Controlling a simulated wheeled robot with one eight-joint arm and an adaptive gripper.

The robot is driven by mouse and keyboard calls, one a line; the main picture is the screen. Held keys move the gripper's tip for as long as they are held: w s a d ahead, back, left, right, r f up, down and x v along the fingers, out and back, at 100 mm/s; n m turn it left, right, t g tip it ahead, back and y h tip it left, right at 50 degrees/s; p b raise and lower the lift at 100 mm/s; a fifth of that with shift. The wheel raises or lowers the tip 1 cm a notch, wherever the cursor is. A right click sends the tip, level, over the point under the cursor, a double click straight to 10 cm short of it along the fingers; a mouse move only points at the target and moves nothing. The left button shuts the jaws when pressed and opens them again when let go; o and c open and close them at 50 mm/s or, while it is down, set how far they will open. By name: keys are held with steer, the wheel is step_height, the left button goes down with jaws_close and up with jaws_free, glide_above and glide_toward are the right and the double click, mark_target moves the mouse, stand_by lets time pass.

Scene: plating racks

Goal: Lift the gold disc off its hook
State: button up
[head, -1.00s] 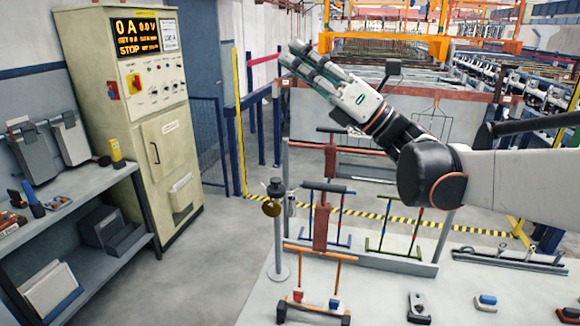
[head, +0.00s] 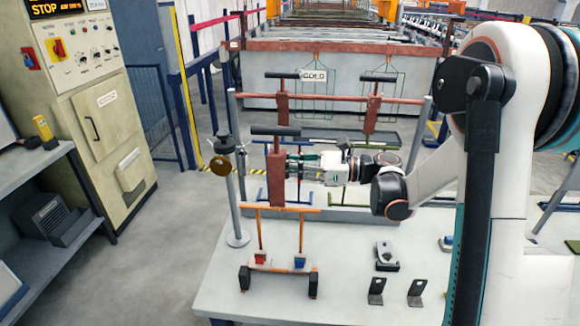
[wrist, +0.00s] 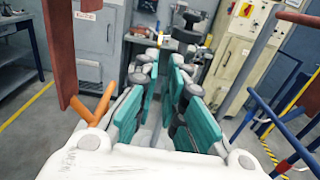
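The gold disc (head: 220,165) is a small round brassy plate, hanging at the dark top of a grey post (head: 232,205) in the head view. My gripper (head: 290,166) is to the right of it at about the same height, pointing left, with a clear gap between them. The red upright of a hanger stands at its fingertips and may hide their ends. In the wrist view my gripper (wrist: 163,75) shows its teal finger pads apart, with nothing held between them. The dark post top (wrist: 185,33) shows beyond the fingertips; I cannot make out the disc there.
An orange hanger (head: 280,208) with red and blue blocks stands close in front. A red crossbar rack (head: 350,98) with hanging frames is behind. Brackets lie on the grey table (head: 330,290). A control cabinet (head: 105,120) stands left.

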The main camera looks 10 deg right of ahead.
mark_target(228, 161)
steer(key=b+x, duration=0.1)
steer(key=x, duration=1.2)
steer(key=shift+a+b, duration=0.25)
steer(key=shift+b, duration=0.05)
jaws_close()
steer(key=shift+r, duration=0.2)
steer(key=shift+s+r, duration=0.1)
steer(key=shift+r, duration=0.2)
steer(key=shift+s+a+r+p, duration=0.25)
steer(key=shift+s+r+p, duration=0.1)
steer(key=shift+s, duration=0.1)
stand_by(0.4)
steer(key=shift+s, duration=0.1)
